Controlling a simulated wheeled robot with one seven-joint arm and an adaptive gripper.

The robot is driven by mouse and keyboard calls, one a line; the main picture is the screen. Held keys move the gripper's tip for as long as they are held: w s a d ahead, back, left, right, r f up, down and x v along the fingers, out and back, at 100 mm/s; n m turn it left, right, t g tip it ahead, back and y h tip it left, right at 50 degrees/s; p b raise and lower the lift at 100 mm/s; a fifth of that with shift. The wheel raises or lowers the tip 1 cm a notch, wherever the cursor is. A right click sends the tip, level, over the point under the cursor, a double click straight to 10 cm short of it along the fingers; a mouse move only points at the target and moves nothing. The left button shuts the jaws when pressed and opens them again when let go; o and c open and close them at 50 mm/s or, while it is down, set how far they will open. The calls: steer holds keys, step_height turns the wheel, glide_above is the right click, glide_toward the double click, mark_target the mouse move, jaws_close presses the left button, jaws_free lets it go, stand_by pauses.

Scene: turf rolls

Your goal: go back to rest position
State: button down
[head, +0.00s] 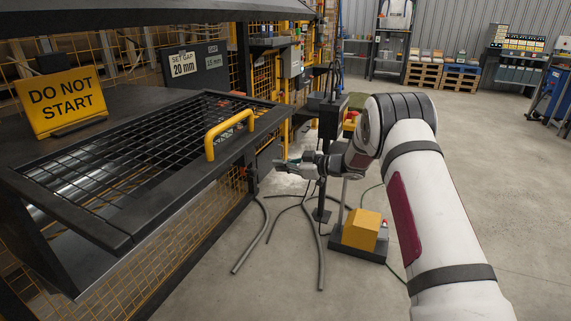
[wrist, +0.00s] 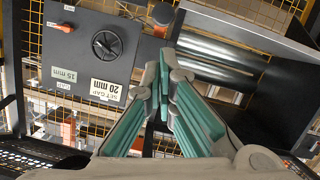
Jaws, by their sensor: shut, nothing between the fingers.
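My gripper (head: 279,164) is held out in the head view, just right of the mesh guard's edge and clear of the floor. In the wrist view its green-padded fingers (wrist: 164,72) are together at the tips, with nothing held between them. My white arm reaches in from the lower right of the head view. In the wrist view a dark panel with a black knob (wrist: 106,44) and a "SET GAP 20 mm" label (wrist: 106,89) lies beyond the fingers, to their left. Shiny rollers (wrist: 218,58) show to their right.
The black mesh guard (head: 75,192) with a yellow handle (head: 229,133) is close left of my gripper. A "DO NOT START" sign (head: 61,101) stands on the machine. A yellow pedal box (head: 361,229) and loose cables (head: 252,238) lie on the floor. Open floor (head: 490,170) is at right.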

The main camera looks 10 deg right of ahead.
steer(key=shift+d+r, duration=0.1)
steer(key=s+d+r+m+t+h, duration=0.1)
steer(key=d+r+m+t+h, duration=0.25)
steer(key=r, duration=0.55)
steer(key=s+d+r+m+t+h, duration=0.1)
steer(key=d+r+m+h, duration=0.2)
steer(key=d+r+h, duration=0.45)
steer(key=s+d+r+m+g+h, duration=0.1)
steer(key=s+r+m+h, duration=0.1)
steer(key=s+r, duration=0.35)
steer(key=s+r+m+g+h, duration=0.1)
steer(key=s+r+m+g, duration=0.1)
steer(key=s, duration=0.6)
steer(key=s+a+f+m+g+y, duration=0.1)
steer(key=s+a+f+g, duration=0.2)
steer(key=s, duration=1.3)
steer(key=s+a+f+m+g, duration=0.1)
steer(key=s+a+f+g, duration=0.25)
steer(key=s, duration=1.15)
steer(key=s+a+f+m+g+y, duration=0.1)
steer(key=s+a+f+g, duration=0.2)
steer(key=s, duration=1.3)
step_height(320, 180, up, 17)
steer(key=t+p, duration=0.2)
steer(key=p, duration=1.3)
steer(key=shift+w+d+t, duration=0.25)
steer(key=shift+d+t, duration=0.05)
steer(key=shift+d, duration=0.05)
